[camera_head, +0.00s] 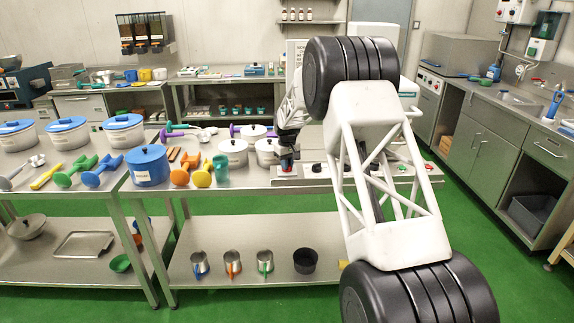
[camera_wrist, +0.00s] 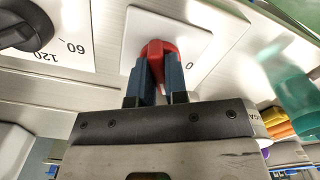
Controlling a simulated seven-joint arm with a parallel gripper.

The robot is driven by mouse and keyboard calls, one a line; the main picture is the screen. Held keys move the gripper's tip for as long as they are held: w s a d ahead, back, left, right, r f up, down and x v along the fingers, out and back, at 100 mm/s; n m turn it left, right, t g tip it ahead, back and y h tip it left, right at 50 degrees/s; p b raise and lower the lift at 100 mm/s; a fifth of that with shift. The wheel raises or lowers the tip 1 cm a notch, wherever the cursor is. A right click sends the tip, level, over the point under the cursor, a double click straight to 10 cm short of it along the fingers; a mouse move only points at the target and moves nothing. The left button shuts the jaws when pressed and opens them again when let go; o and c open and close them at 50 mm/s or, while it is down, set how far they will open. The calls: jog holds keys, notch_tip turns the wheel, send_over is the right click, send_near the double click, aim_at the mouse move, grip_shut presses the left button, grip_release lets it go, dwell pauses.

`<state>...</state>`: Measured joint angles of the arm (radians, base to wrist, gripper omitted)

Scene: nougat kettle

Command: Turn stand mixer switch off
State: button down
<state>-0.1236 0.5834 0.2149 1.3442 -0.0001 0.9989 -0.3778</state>
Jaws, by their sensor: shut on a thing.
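The red switch (camera_wrist: 155,48) sits on a white square plate (camera_wrist: 200,40) in the wrist view, with a "0" printed to its right. My gripper (camera_wrist: 156,75) has its two blue-grey fingers on either side of the switch, shut on it. The fingers hide part of the switch and any other marking. In the head view my gripper (camera_head: 286,160) is at the left end of the control panel (camera_head: 330,180) on the front edge of the middle table. My arm hides much of what stands behind the panel there.
A black dial (camera_wrist: 25,22) marked 60 and 120 is left of the switch plate. In the head view, white pots (camera_head: 233,152), a teal cup (camera_head: 221,168) and orange and yellow tools stand left of my gripper. A blue pot (camera_head: 148,168) stands farther left.

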jog(key=n, duration=1.2)
dwell(0.4)
jog(key=c, duration=1.1)
grip_release()
jog(key=shift+c, duration=0.2)
jog(key=shift+r, duration=0.1)
jog(key=shift+r, duration=3.8)
